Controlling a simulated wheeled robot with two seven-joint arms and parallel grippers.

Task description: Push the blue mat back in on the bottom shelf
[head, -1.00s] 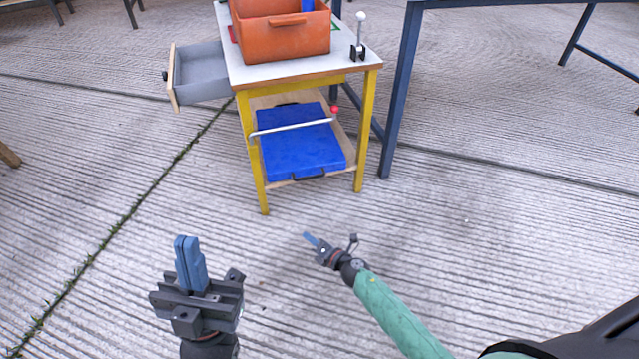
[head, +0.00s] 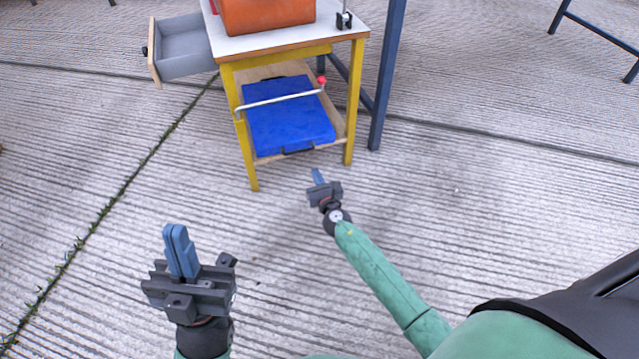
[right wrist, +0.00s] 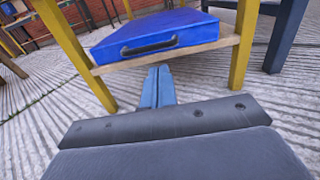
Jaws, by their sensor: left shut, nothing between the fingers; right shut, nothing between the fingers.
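The blue mat (head: 290,122) lies flat on the bottom shelf (head: 338,137) of a yellow-legged table. It has dark handles, and its front one (right wrist: 150,45) faces me in the right wrist view. The mat's front edge is close to the shelf's front edge. A pale bar with a red knob (head: 321,82) crosses above the mat. My right gripper (head: 318,176) is shut and empty, just in front of and below the shelf; its fingers also show in the right wrist view (right wrist: 157,87). My left gripper (head: 180,250) is shut and empty, nearer me over the floor.
A grey drawer (head: 187,50) stands open on the table's left side. An orange bin (head: 268,14) sits on the tabletop. A dark blue frame leg (head: 385,85) stands close to the table's right. The concrete floor in front is clear.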

